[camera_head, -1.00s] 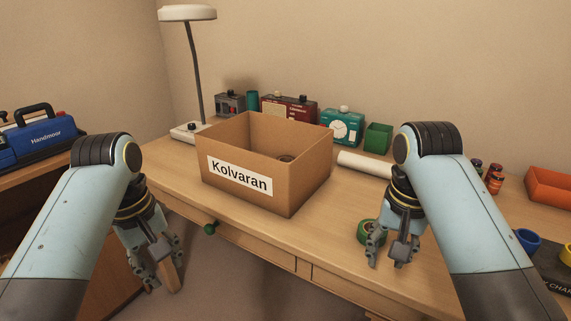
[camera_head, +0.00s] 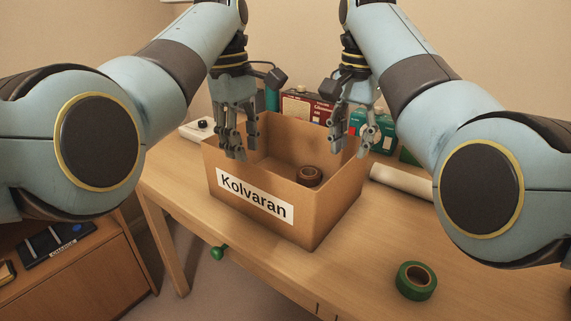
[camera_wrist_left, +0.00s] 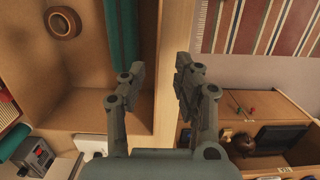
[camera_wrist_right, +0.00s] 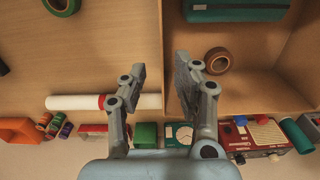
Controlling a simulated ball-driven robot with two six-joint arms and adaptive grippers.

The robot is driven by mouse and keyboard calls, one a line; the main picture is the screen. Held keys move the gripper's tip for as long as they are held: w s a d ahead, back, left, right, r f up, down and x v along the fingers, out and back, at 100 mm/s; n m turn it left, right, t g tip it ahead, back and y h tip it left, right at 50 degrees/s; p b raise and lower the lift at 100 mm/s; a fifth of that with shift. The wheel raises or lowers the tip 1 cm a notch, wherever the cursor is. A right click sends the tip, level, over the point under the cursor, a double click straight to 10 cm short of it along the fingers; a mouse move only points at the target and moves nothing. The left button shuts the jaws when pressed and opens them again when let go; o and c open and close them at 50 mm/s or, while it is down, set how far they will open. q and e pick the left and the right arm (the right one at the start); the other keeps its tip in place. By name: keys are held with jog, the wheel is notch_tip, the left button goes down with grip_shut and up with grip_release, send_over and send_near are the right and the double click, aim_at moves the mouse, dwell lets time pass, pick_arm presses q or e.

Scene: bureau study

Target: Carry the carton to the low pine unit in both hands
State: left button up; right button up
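The open cardboard carton (camera_head: 250,200), labelled "Kolvaran", stands upright on the desk. A brown tape roll (camera_head: 308,176) lies inside it; a teal object (camera_wrist_right: 235,10) also shows inside in the right wrist view. My left gripper (camera_head: 243,150) is open at the carton's left wall; in the left wrist view its fingers (camera_wrist_left: 160,80) lie either side of the wall's edge. My right gripper (camera_head: 352,150) is open at the right wall, its fingers (camera_wrist_right: 160,80) likewise either side. Contact is not clear. A low wooden unit (camera_head: 85,280), apparently the pine unit, stands at lower left.
The desk (camera_head: 185,215) has a green tape roll (camera_head: 416,281) at front right and a white roll (camera_head: 402,181) right of the carton. Boxes (camera_head: 305,103) line the back. A dark object (camera_head: 58,242) lies on the low unit. A striped rug (camera_wrist_left: 262,25) covers floor nearby.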

aim_at(264, 188)
pick_arm(q)
jog(key=shift+w+r, duration=0.1)
jog(key=shift+w, duration=0.15)
pick_arm(e)
jog(key=shift+w+r, duration=0.1)
jog(key=shift+w, duration=0.2)
jog(key=shift+s, duration=0.1)
pick_arm(q)
jog(key=shift+s, duration=0.15)
